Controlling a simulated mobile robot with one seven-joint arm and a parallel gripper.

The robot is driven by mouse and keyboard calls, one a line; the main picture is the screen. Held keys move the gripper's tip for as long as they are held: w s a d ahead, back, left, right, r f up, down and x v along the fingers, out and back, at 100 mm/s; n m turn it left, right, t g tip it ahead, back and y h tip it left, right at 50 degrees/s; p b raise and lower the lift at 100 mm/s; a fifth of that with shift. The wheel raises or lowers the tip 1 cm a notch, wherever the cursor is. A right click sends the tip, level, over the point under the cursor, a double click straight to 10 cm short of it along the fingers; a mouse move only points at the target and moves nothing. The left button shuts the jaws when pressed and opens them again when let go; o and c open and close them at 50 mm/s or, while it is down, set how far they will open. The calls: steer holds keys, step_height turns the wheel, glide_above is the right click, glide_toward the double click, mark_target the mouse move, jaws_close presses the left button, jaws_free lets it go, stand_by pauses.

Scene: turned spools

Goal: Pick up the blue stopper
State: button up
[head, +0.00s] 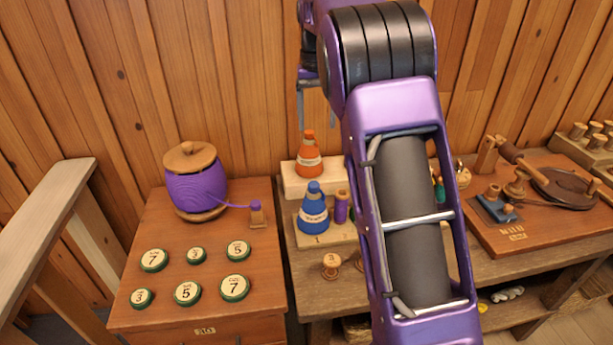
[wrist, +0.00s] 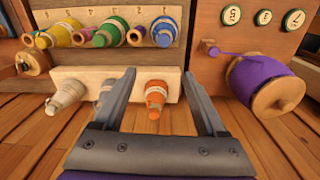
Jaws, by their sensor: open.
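The blue stopper (head: 313,210) is a cone-shaped piece with a pale label band. It stands on a pale numbered board, at the place marked 1. In the wrist view the blue stopper (wrist: 165,31) is at the end of a row of coloured stoppers. My gripper (head: 316,116) hangs by the wall in the head view, above the orange stopper (head: 309,158). It is open and empty. In the wrist view my gripper (wrist: 159,74) has its fingers spread to either side of the orange stopper's image, with the blue stopper beyond the fingertips.
A small purple piece (head: 341,207) stands close beside the blue stopper. The orange stopper is on a pale block (head: 292,181) behind it. Green and yellow stoppers (wrist: 108,31) share the row. A purple spool (head: 196,185) and several numbered discs are on the left cabinet. My arm hides the bench's middle.

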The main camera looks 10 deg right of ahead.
mark_target(314, 184)
steer(key=f, duration=1.7)
steer(key=shift+s+a+f+b, duration=0.25)
steer(key=shift+a+f+b, duration=0.05)
steer(key=shift+f+b, duration=0.1)
steer(key=shift+r, duration=0.1)
jaws_close()
